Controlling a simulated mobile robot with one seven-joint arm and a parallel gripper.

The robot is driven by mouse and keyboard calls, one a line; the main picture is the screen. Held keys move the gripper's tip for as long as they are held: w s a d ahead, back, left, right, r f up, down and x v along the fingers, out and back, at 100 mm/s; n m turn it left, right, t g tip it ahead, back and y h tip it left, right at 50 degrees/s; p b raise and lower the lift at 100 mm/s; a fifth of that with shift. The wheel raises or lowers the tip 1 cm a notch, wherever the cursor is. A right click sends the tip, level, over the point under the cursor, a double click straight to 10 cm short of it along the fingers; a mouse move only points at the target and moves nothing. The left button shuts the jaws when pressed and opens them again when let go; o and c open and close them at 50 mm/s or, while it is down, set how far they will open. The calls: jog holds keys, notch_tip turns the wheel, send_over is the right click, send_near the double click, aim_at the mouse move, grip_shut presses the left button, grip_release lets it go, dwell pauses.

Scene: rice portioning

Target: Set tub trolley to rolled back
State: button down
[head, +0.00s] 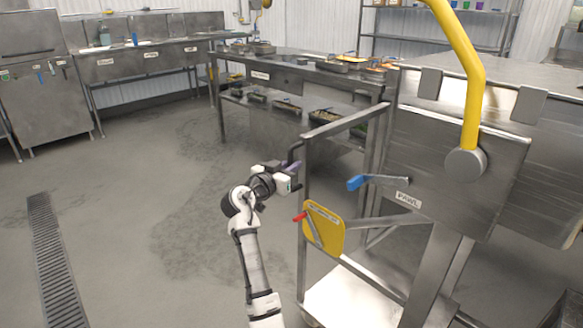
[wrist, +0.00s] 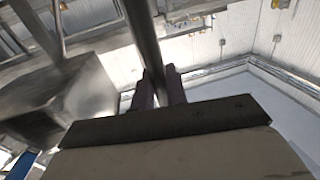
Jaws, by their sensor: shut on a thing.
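The tub trolley (head: 303,215) is a steel frame on the right in the head view, with a tall upright and a pale lower shelf. A large steel tub (head: 455,150) with a thick yellow bar (head: 476,95) rides on it. My gripper (head: 294,168) is at the left upright, about mid-height, and is shut on the trolley handle. In the wrist view my dark fingers (wrist: 159,90) close around a steel bar (wrist: 143,35). The exact contact is partly hidden by the fingers.
A blue lever (head: 362,182) by a PAWL label and a yellow plate (head: 324,228) with a red lever (head: 300,217) are on the trolley side. A steel table (head: 300,68) with trays stands behind. Wet floor (head: 150,190) to the left is open, with a drain grate (head: 55,265).

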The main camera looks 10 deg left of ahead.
jog(key=c, duration=1.5)
grip_release()
jog(key=shift+a+f, duration=0.1)
jog(key=shift+a, duration=0.5)
jog(key=shift+d, duration=0.1)
jog(key=shift+d, duration=0.15)
jog(key=shift+s, duration=0.1)
jog(key=b+v, duration=0.1)
jog(key=v, duration=1.2)
jog(key=shift+s, duration=0.3)
jog(key=shift+a, duration=0.2)
